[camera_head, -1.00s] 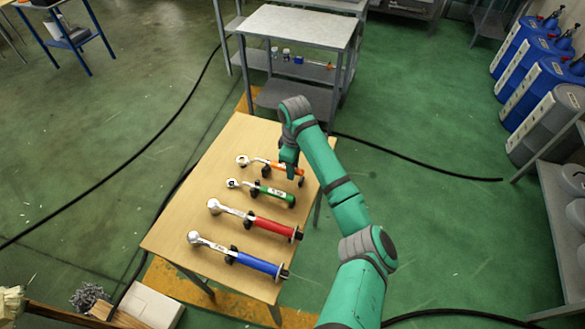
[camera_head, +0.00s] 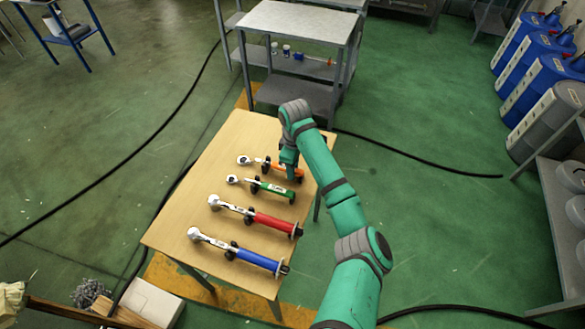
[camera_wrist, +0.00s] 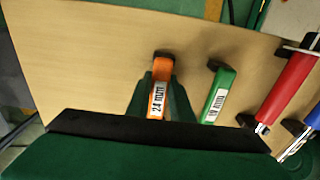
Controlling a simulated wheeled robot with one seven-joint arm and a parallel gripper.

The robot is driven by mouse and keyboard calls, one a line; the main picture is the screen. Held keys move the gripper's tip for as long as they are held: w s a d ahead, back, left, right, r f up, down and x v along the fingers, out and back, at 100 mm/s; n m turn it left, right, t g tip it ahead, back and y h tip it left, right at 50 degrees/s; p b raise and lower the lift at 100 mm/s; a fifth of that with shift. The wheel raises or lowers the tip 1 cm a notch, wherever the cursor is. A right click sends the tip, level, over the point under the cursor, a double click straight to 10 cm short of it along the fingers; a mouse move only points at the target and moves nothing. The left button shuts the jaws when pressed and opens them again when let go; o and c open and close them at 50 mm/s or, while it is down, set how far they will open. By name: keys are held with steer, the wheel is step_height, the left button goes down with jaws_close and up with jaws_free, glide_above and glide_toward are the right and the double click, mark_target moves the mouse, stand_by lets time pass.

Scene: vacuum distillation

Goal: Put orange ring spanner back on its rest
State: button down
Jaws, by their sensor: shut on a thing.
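The orange ring spanner (camera_head: 284,169) is the farthest of the spanners on the wooden table, with its ring end to the left. It lies along its black rest. My gripper (camera_head: 289,165) is over its orange handle. In the wrist view the gripper (camera_wrist: 158,95) has one finger on each side of the orange handle (camera_wrist: 158,88), marked 24 mm, and is shut on it. A black rest block (camera_wrist: 162,54) shows at the handle's end. Whether the spanner touches the rest or hangs just above it, I cannot tell.
The green spanner (camera_head: 271,189) lies close beside it, then the red (camera_head: 272,224) and blue (camera_head: 258,260) ones, all on black rests. The table (camera_head: 180,215) is bare on its left side. A grey shelf cart (camera_head: 300,22) stands beyond the table.

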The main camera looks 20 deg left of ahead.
steer(key=shift+f, duration=0.1)
steer(key=c, duration=1.5)
jaws_free()
step_height(320, 180, up, 11)
steer(key=shift+d+f, duration=0.1)
